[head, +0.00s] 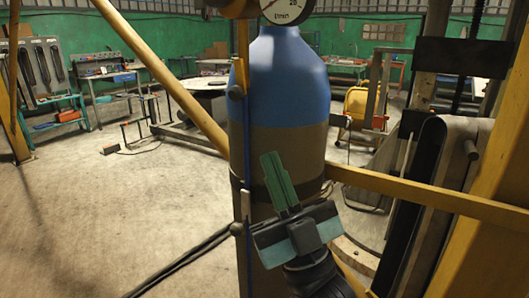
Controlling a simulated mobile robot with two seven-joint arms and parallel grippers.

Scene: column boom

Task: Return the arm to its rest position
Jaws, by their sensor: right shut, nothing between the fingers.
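My right gripper (273,165) shows in the lower middle of the head view, with its arm coming up from the bottom edge. Its green fingers point up and lie together, with nothing seen between them. It appears in front of the lower brown part of a tall gas cylinder (285,85) with a blue top. I cannot tell whether the gripper touches the cylinder. My left gripper is not in view.
A pressure gauge (286,9) sits above the cylinder. A yellow bar (430,194) crosses to the right, near a black belt (412,215). A diagonal yellow brace (165,75) stands at left. Dark cables (190,258) run low at left. Open floor lies at left.

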